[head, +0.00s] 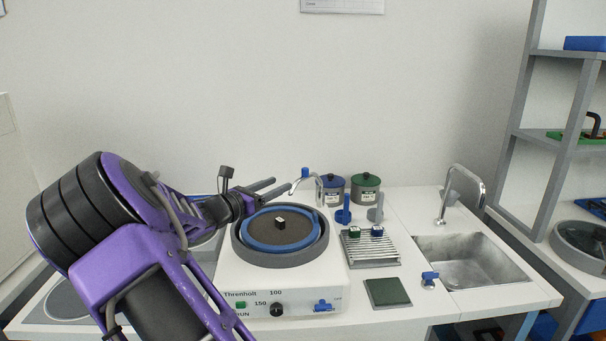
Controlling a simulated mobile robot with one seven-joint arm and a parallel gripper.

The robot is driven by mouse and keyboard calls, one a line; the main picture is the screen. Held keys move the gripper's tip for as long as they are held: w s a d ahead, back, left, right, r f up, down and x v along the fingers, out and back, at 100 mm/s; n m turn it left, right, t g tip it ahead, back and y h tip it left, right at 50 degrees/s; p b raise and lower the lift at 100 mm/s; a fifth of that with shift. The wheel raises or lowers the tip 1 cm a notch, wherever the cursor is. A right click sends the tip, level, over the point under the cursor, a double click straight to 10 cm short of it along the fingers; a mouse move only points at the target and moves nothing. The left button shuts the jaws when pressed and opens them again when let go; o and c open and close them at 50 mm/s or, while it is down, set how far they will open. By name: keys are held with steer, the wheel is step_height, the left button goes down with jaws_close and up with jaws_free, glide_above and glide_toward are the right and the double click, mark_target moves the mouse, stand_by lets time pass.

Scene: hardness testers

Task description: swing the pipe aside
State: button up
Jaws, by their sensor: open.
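A thin curved metal pipe (319,185) with a blue piece (305,172) near its end rises at the back right of the grinding machine (290,284). The pipe's free end points left, towards the machine's round plate (290,241). My gripper (283,184) is open, its two dark fingers pointing right above the back of the plate. The fingertips are just left of the pipe's blue piece, and nothing shows between them. I cannot tell from this one view how far apart they are in depth.
A small dark block (280,223) sits on the plate. Blue-lidded (333,182) and green-lidded (365,183) pots stand right behind the machine. A slotted rack (371,252), a green pad (387,292) and a sink (470,264) with a tap (467,181) are to the right.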

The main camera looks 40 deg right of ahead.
mark_target(303, 173)
steer(key=b+x, duration=0.1)
steer(key=x, duration=1.1)
steer(key=shift+d, duration=0.1)
jaws_close()
stand_by(1.0)
